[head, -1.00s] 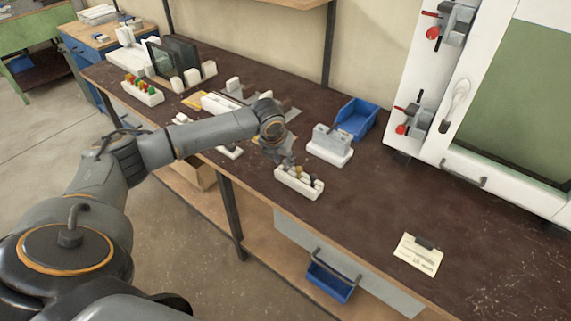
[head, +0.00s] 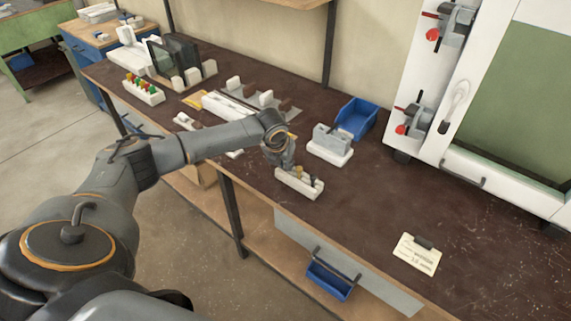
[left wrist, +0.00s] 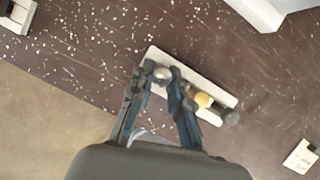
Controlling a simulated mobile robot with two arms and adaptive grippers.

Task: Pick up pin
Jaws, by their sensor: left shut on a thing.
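A white pin rack (head: 290,186) stands near the front edge of the dark bench, and it also shows in the left wrist view (left wrist: 217,89). My left gripper (left wrist: 161,72) is over one end of it, shut on a grey round-headed pin (left wrist: 162,76). The fingers hide the pin's lower part, so I cannot tell whether it is still seated in the rack. A yellow-headed pin (left wrist: 202,99) and a dark pin (left wrist: 231,117) stand in the rack beside the fingers. In the head view my left gripper (head: 287,167) reaches down to the rack's left end. My right gripper is not in view.
A white block with a grey fixture (head: 332,146) stands just behind the rack, before a blue bin (head: 356,118). A paper card (head: 417,254) lies at the right front. A rack of coloured pieces (head: 142,91) stands far left.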

